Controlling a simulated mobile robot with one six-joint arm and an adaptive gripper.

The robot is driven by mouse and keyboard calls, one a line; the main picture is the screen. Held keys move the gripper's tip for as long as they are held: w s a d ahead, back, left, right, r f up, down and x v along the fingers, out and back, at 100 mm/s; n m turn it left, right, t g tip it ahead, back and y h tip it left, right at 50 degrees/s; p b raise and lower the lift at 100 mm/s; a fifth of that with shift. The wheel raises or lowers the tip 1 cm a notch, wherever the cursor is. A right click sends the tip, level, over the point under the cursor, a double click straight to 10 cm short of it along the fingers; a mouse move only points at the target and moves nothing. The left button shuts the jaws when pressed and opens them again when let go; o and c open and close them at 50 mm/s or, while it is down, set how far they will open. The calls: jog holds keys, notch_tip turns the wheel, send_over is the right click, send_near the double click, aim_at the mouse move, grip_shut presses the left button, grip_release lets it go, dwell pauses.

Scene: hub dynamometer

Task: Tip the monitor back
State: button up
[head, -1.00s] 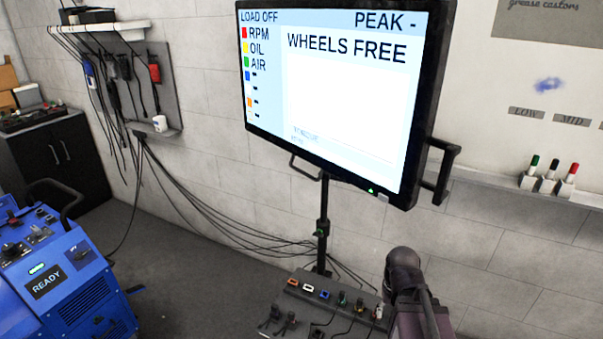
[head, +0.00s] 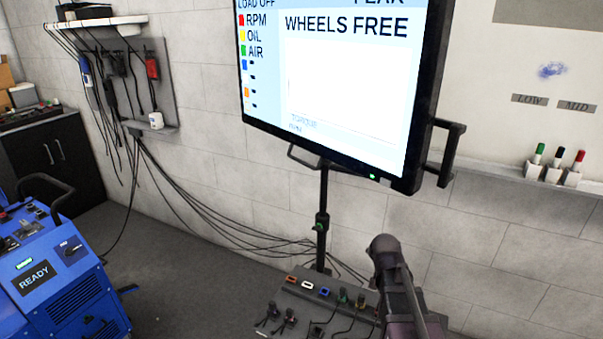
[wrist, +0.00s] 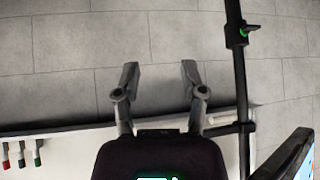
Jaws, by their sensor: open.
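The monitor (head: 335,90) is a large dark-framed screen reading "WHEELS FREE", high in the head view with its top cut off. It has a side handle (head: 447,155) at right and a lower handle (head: 303,158). It stands on a dark pole (head: 322,205) with a green knob (head: 319,226). In the wrist view, a corner of the monitor (wrist: 297,158) shows at lower right, beside the pole (wrist: 239,80). My gripper (wrist: 159,70) is open and empty, apart from pole and monitor. In the head view only my arm shows, below the monitor; my fingers cannot be made out.
A grey connector box (head: 330,305) with several plugs stands at the pole's foot. Cables (head: 215,222) run along the wall. A blue machine (head: 60,270) marked READY is at left. A wall ledge (head: 500,178) with markers is at right. Floor between is clear.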

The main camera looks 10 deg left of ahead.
jog(key=w+a+r+t+b, duration=0.1)
jog(key=w+a+t+b, duration=0.25)
jog(key=w, duration=0.45)
jog(key=n+t+y+b, duration=0.6)
jog(key=t+y+b, duration=0.45)
jog(key=y, duration=0.65)
send_near(302, 162)
jog(key=shift+s+d+f+g+b, duration=0.6)
jog(key=shift+s+d+f+b, duration=0.25)
jog(key=shift+s+d+f, duration=0.25)
jog(key=shift+w+a, duration=0.15)
jog(key=shift+w, duration=0.05)
jog(key=shift+p+x, duration=4.75)
jog(key=shift+x, duration=2.05)
jog(key=shift+w, duration=0.1)
jog(key=shift+c, duration=0.2)
grip_shut()
